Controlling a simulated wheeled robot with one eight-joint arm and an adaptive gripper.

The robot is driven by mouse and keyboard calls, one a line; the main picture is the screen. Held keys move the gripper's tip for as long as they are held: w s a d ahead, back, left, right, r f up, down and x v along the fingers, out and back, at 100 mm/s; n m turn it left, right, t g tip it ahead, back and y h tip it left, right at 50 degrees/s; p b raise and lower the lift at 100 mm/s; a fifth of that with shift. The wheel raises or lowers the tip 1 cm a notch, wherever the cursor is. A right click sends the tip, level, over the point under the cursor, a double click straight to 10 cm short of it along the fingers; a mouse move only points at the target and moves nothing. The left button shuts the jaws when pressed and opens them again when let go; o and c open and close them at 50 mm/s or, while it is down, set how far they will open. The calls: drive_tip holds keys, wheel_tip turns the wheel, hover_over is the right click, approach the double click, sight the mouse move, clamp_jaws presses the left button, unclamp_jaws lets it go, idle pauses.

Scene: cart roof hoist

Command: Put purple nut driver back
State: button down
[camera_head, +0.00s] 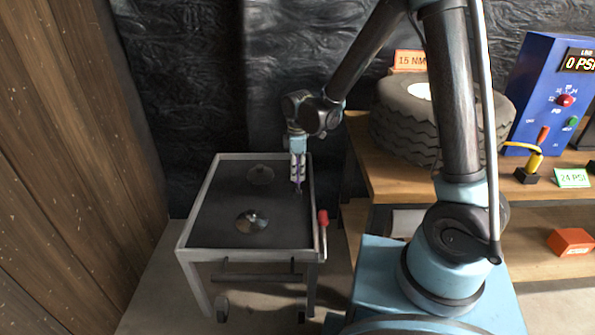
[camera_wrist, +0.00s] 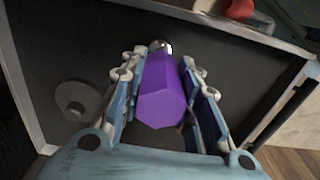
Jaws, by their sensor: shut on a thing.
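The purple nut driver (camera_wrist: 163,92) is between the fingers of my gripper (camera_wrist: 164,85) in the wrist view. Its handle points toward the camera and its silver end points away. In the head view, my gripper (camera_head: 298,172) hangs over the right side of the cart (camera_head: 183,235), with the purple nut driver (camera_head: 298,186) below the fingers. My gripper is shut on the nut driver. I cannot tell whether the tip touches the cart's dark top.
Two round metal discs (camera_head: 252,221) lie on the cart top. A red-handled tool (camera_head: 323,217) is at the cart's right edge. A wooden bench with a tire (camera_head: 400,125), a blue pressure box (camera_head: 545,95) and an orange block (camera_head: 571,242) stands to the right.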

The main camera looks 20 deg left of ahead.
drive_tip(key=shift+f, duration=0.1)
drive_tip(key=c, duration=1.2)
unclamp_jaws()
wheel_tip(320, 180, up, 12)
drive_tip(key=shift+r, duration=0.1)
